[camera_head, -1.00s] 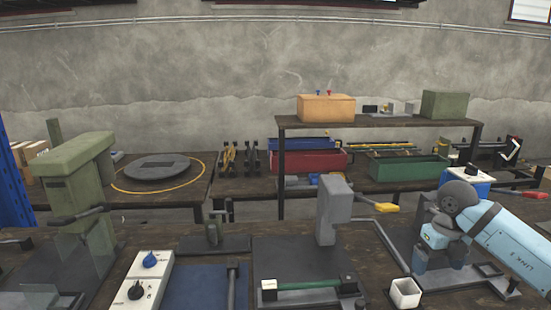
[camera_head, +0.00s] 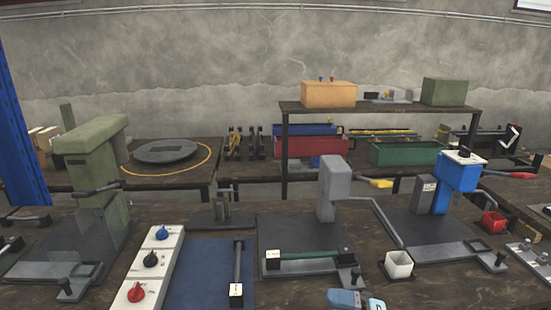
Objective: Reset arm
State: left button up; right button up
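A small light blue and grey part of my arm shows at the bottom edge, right of centre. No fingers show on it, and neither gripper can be seen. A green press (camera_head: 100,170) stands at the left. A grey press (camera_head: 334,190) stands in the middle, with a green-handled bar (camera_head: 310,255) across the front of its base. A blue press (camera_head: 458,178) with a white top stands at the right. Its grey base (camera_head: 405,230) is uncovered.
A white box with knobs (camera_head: 153,262) and a blue mat (camera_head: 208,275) lie at front left. A red cup (camera_head: 493,222) stands at the right. A shelf (camera_head: 375,107) with boxes stands behind.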

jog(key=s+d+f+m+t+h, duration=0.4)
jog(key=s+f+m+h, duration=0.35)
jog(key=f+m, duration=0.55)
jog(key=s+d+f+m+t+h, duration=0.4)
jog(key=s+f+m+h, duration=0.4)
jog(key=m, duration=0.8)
pick_arm(q)
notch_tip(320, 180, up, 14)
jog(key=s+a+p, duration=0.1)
jog(key=p, duration=1.8)
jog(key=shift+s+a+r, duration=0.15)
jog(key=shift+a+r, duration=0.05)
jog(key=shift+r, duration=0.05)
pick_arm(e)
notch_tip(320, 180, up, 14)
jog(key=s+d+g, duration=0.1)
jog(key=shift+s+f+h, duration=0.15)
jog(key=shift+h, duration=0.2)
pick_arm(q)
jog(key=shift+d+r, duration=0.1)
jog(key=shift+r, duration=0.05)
